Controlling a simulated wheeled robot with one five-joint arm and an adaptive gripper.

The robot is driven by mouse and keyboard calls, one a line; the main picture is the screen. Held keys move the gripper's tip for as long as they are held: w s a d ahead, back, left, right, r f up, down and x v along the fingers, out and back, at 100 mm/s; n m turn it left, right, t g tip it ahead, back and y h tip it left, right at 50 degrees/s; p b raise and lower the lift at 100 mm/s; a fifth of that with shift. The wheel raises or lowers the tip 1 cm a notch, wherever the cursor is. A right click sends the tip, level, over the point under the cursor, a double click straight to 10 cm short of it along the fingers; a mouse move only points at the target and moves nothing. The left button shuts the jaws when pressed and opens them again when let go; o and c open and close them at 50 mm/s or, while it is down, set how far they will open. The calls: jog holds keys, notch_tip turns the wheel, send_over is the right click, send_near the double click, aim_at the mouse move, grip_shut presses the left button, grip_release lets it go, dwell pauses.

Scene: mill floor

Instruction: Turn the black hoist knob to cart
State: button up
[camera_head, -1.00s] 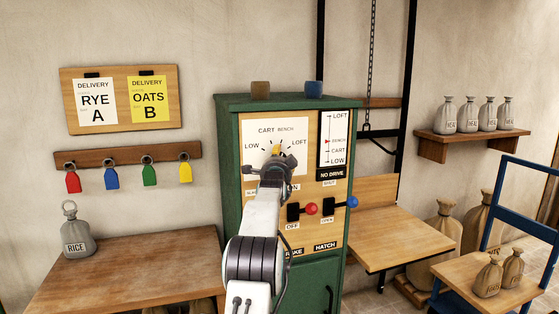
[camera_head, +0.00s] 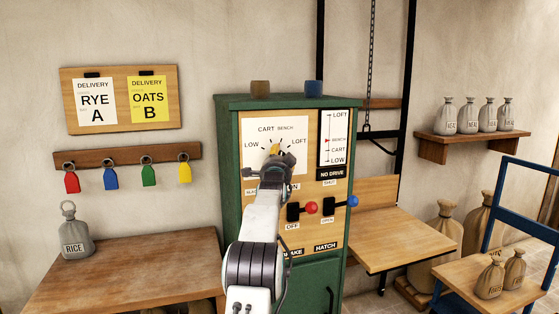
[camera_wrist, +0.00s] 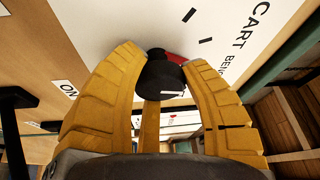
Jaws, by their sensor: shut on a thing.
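The black hoist knob (camera_wrist: 161,78) sits between the yellow fingers of my gripper (camera_wrist: 163,58) in the wrist view, and they are shut on it. A short pale mark shows on the knob's near face; which label it points to cannot be told. In the head view my gripper (camera_head: 275,151) hides the knob at the white dial plate (camera_head: 296,162). The plate reads LOW, CART, BENCH and LOFT from left to right. CART is at the upper left. On the height scale (camera_head: 334,135) at the right, the red pointer is at BENCH.
The dial is on a green cabinet (camera_head: 228,170). Below it, close to my arm, are a red-ended lever (camera_head: 311,208) and a blue-ended lever (camera_head: 353,202). A NO DRIVE sign (camera_head: 331,173) is under the scale. A wooden table (camera_head: 130,265) stands at left.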

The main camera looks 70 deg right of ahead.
jog(key=o, duration=1.2)
jog(key=shift+a, duration=0.15)
jog(key=shift+v, duration=5.8)
